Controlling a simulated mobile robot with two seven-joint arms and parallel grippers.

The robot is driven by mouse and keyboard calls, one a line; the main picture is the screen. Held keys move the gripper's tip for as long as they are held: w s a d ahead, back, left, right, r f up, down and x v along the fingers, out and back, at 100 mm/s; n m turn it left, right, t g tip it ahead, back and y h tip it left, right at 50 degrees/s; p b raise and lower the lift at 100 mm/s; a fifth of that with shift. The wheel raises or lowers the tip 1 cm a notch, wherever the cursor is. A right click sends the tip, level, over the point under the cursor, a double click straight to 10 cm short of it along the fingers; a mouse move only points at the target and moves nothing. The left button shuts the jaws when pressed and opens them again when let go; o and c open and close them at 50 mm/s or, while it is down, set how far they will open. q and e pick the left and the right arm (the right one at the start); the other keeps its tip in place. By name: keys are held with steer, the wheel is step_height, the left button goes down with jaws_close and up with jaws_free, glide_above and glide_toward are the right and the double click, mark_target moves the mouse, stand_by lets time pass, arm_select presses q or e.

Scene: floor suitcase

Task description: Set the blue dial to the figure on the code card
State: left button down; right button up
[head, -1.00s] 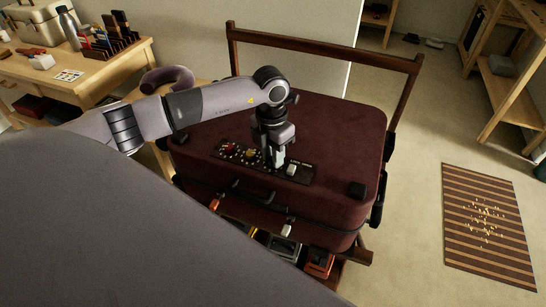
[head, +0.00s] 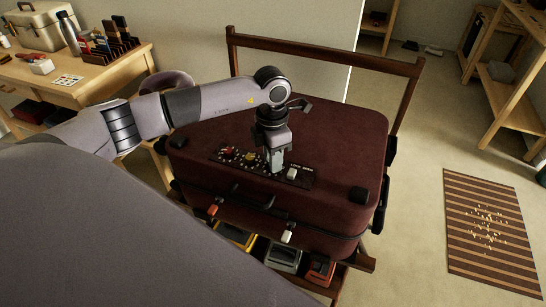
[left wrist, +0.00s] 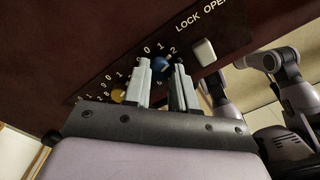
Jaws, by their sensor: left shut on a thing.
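The blue dial (left wrist: 161,64) sits on the dark lock panel (head: 306,181) on top of the maroon suitcase (head: 340,140). My left gripper (head: 276,168) points down at the panel, and in the left wrist view its fingers (left wrist: 162,82) stand either side of the blue dial, shut on it. The fingers hide the dial in the head view. Figures 0, 1 and 2 show around it; its exact setting is unclear. A yellow dial (head: 250,159) and a red dial (head: 230,150) are to the left. A small card (head: 68,80) with coloured marks lies on the workbench, too small to read.
A white slider (head: 292,174) marked LOCK OPEN is right of the blue dial. The suitcase rests on a wooden rack (head: 325,56) with several items below. The workbench (head: 115,65) holds tools at left. A striped mat (head: 490,235) lies on the floor at right.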

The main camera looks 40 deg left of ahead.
arm_select(q)
steer(key=c, duration=0.9)
jaws_free()
steer(key=shift+w+a+r, duration=0.1)
steer(key=shift+a+r, duration=0.05)
steer(key=shift+r, duration=3.5)
